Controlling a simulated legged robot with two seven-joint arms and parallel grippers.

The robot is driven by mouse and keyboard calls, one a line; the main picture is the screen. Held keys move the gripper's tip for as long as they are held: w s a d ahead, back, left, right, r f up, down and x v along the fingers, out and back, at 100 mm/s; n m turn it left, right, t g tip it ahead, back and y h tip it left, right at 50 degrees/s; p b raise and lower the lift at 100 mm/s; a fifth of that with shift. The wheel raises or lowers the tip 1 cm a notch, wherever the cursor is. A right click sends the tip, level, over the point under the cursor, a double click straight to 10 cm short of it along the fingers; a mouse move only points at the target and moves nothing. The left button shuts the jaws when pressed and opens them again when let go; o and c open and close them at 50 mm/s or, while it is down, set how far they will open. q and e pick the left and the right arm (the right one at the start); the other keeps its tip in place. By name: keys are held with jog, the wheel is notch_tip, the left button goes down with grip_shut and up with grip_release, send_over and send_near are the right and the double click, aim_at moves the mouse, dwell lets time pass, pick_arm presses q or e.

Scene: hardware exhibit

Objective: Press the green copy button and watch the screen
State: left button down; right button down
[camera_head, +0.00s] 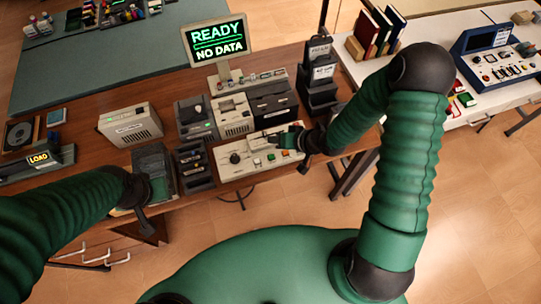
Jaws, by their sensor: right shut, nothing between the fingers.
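A beige control panel (228,172) lies at the front edge of the brown table, with a dark dial and several small buttons. A small green button (257,162) shows on its front part, beside an orange-red one (271,157). My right gripper (292,138) is shut and empty over the panel's right end; contact with the panel cannot be told. The screen (219,41) stands behind and reads "READY" and "NO DATA" in lit letters. My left gripper (142,208) is low at the table's front edge, left of the panel; its fingers are too unclear to read.
Beige and dark devices (233,116) stand close behind the panel. A dark open box (152,163) is by my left gripper. A unit marked "LOAD" (38,160) sits far left. A white table (480,98) with books and a blue instrument is at right.

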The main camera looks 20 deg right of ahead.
aim_at(274, 158)
jog(key=f+b, duration=0.8)
jog(key=shift+s+a, duration=0.1)
jog(key=shift+a, duration=0.1)
jog(key=shift+d+f+b, duration=0.1)
jog(key=shift+f+b, duration=0.2)
jog(key=shift+f, duration=0.1)
jog(key=shift+r, duration=0.1)
dwell(1.4)
jog(key=shift+f, duration=0.4)
